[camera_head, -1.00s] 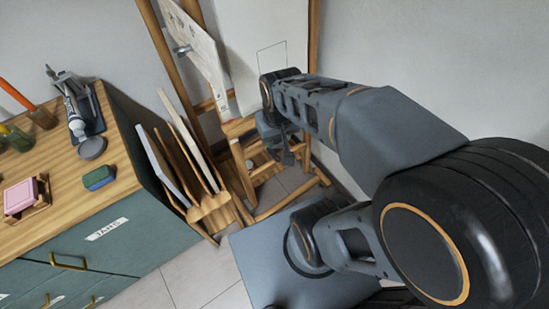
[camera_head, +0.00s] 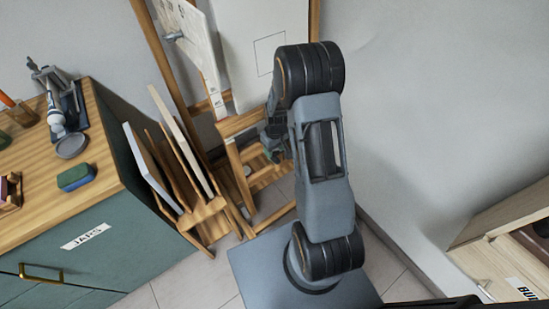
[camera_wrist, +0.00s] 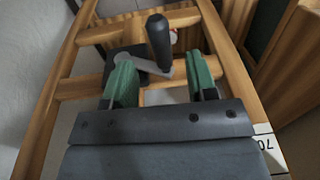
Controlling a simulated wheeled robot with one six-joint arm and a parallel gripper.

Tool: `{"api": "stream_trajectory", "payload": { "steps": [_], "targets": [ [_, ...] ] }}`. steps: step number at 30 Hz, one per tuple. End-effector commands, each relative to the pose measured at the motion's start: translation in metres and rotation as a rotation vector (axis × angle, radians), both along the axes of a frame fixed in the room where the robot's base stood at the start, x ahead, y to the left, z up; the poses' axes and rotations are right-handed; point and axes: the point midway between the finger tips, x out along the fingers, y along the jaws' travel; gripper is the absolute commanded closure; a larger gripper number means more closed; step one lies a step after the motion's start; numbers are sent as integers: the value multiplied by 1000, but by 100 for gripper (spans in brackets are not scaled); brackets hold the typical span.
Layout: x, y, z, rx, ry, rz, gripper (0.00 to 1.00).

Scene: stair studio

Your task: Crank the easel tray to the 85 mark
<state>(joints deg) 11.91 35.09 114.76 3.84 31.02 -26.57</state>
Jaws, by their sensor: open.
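The wooden easel (camera_head: 231,165) stands against the wall, with a white canvas (camera_head: 262,38) on it. Its crank shows in the wrist view as a grey arm with a black upright handle (camera_wrist: 159,42). My gripper (camera_wrist: 161,78) is open, its two green-padded fingers apart, with the handle just beyond and between them; I cannot tell whether they touch it. In the head view my gripper (camera_head: 274,146) is small and dark in front of the easel, and the crank is hidden there. A white scale strip marked 70 (camera_wrist: 266,143) shows at lower right in the wrist view. The tray's pointer is not visible.
A green cabinet (camera_head: 100,250) with a wooden top stands at left, holding a tube, a grey lid and a sponge (camera_head: 76,177). A wooden rack (camera_head: 205,215) with boards stands beside the easel. A wooden unit (camera_head: 480,250) is at lower right.

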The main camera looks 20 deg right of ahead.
Motion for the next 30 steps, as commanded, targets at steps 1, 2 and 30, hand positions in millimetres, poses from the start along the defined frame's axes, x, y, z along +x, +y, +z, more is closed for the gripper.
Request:
{"api": "stream_trajectory", "payload": {
  "steps": [1, 2, 30],
  "targets": [
    [-1, 1, -10, 0, 3, 0, 48],
    [-1, 1, -14, 0, 3, -1, 48],
    [-1, 2, -54, 0, 0, -2, 68]
  ]
}}
